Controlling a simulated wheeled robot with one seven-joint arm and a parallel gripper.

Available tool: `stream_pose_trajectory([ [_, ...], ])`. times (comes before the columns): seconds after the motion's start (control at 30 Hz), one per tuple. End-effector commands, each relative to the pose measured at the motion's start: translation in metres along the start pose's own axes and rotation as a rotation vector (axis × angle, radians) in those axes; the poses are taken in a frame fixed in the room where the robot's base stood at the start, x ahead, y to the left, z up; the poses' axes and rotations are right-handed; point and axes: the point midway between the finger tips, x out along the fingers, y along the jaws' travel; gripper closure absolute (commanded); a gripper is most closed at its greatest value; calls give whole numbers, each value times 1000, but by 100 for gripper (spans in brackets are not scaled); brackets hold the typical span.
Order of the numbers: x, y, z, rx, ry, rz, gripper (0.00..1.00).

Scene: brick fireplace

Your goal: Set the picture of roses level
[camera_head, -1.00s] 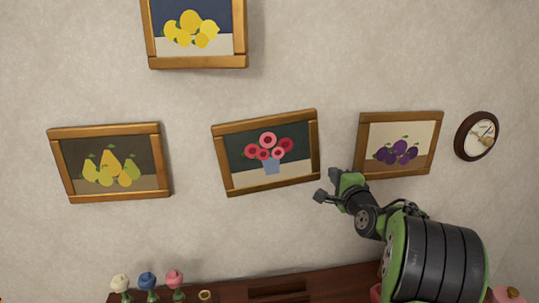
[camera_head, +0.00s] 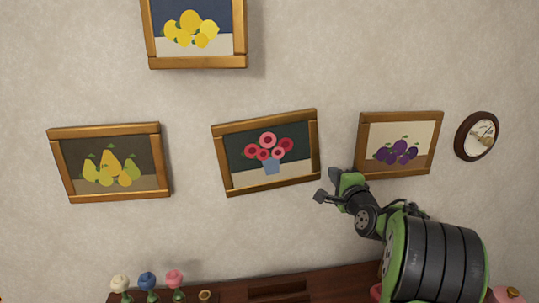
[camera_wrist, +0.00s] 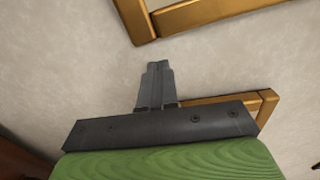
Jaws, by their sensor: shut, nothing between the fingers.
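The picture of roses (camera_head: 266,152), red flowers in a blue vase in a wooden frame, hangs mid-wall in the head view. It is tilted, its right end higher than its left. My gripper (camera_head: 326,186) is just beside and slightly below its lower right corner; I cannot tell whether they touch. In the wrist view the two fingers of my gripper (camera_wrist: 156,72) are together and empty. A wooden frame corner (camera_wrist: 148,28) lies beyond the tips there, likely the roses picture, with bare wall between.
The plum picture (camera_head: 398,145) hangs close to my gripper on the right, with a round clock (camera_head: 477,136) beyond. The pear picture (camera_head: 112,162) is at left, the lemon picture (camera_head: 197,32) above. A dark wooden shelf (camera_head: 225,293) below bears several small flowers (camera_head: 148,282).

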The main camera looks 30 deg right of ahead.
Motion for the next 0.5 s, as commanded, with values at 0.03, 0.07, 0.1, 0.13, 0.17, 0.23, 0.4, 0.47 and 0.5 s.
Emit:
stream_pose_trajectory([
  [0.03,0,0,0,0,0,0,100],
  [0.07,0,0,0,0,0,0,100],
  [0.1,0,0,1,0,0,0,100],
  [0.13,0,0,1,0,0,0,100],
  [0.17,0,0,1,0,0,0,100],
  [0.23,0,0,2,0,0,0,100],
  [0.4,0,0,4,1,-1,0,100],
  [0.47,0,0,5,1,-1,0,100],
  [0.5,0,0,6,1,-1,0,100],
])
